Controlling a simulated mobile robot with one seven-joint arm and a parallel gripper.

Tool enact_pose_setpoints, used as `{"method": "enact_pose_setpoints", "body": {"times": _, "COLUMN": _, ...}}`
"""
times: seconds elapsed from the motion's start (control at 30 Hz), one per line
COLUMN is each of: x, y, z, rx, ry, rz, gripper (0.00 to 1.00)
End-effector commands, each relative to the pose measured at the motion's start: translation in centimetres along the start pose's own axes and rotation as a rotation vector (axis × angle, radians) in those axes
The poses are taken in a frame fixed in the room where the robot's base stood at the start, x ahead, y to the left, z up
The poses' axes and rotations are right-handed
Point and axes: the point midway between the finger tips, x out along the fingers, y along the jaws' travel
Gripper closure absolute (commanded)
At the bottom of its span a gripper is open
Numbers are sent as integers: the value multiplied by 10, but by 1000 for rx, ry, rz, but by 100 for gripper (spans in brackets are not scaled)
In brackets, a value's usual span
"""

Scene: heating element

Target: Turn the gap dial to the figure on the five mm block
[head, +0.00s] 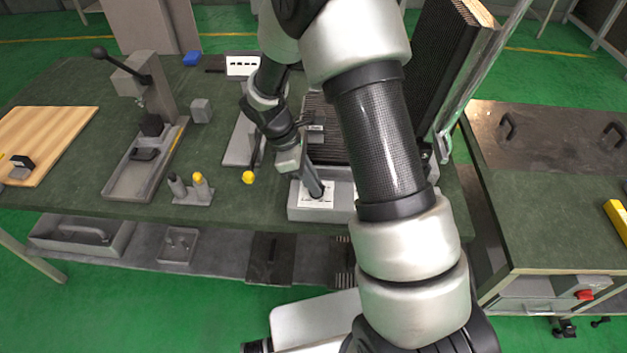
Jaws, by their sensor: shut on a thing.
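My gripper (316,190) reaches down onto the grey control box (305,213) at the front edge of the green bench. Its fingertips meet the white face plate (327,200) on top of the box, where the gap dial appears to be. The gripper is shut on it, and the fingers hide the dial's pointer and most of its figures. A plain grey block (201,110) stands at the back of the bench. I cannot read any figure on it, nor tell whether it is the five mm block.
My arm hides the box's right part. A lever press (150,125) stands left of centre, with a wooden board (45,140) beyond it. A peg stand (193,196) and a yellow knob (248,177) sit left of the box. A tilted ribbed panel (447,75) rises behind.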

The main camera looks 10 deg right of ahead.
Motion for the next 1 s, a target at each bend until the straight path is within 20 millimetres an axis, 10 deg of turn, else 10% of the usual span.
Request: {"method": "enact_pose_setpoints", "body": {"times": 1.0, "x": 1, "y": -6, "z": 1, "rx": -702, "ry": 1, "rz": 291, "gripper": 100}}
